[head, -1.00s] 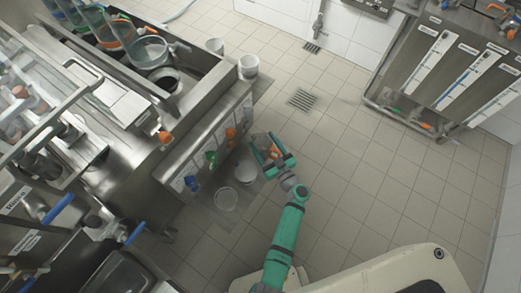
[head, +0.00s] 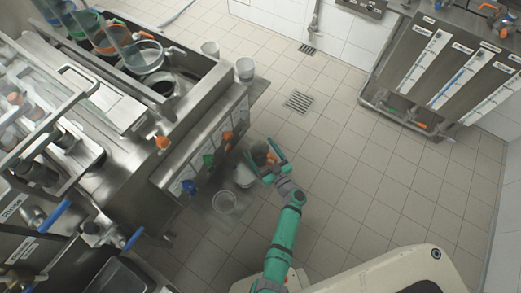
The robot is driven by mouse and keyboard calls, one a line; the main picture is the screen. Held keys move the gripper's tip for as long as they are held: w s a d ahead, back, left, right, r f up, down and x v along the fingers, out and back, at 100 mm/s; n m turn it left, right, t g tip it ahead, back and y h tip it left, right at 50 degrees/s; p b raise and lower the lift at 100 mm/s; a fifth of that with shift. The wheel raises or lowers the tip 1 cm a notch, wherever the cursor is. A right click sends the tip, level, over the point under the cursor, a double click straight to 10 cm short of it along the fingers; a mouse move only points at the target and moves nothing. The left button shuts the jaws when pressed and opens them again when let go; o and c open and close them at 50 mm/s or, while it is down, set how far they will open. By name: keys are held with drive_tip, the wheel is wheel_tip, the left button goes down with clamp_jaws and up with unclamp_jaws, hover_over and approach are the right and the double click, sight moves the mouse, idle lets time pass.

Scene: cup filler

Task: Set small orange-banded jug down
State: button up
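The small orange-banded jug (head: 261,154) is between the two teal fingers of my gripper (head: 266,161), beside the front of the steel machine. It looks greyish with orange on it, and the fingers hide part of it. My gripper appears shut on it, though finger contact is too small to see clearly. I cannot tell whether the jug's base touches anything. A pale round container (head: 244,178) is just left of and below my gripper. A clear round container (head: 224,202) is farther left.
The machine's front (head: 205,150) has orange, green and blue taps close to the left of my gripper. Tiled floor (head: 345,165) lies open to the right. A steel rack (head: 435,75) stands at the upper right.

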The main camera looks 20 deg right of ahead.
drive_tip(key=shift+r, duration=0.1)
drive_tip(key=v, duration=1.2)
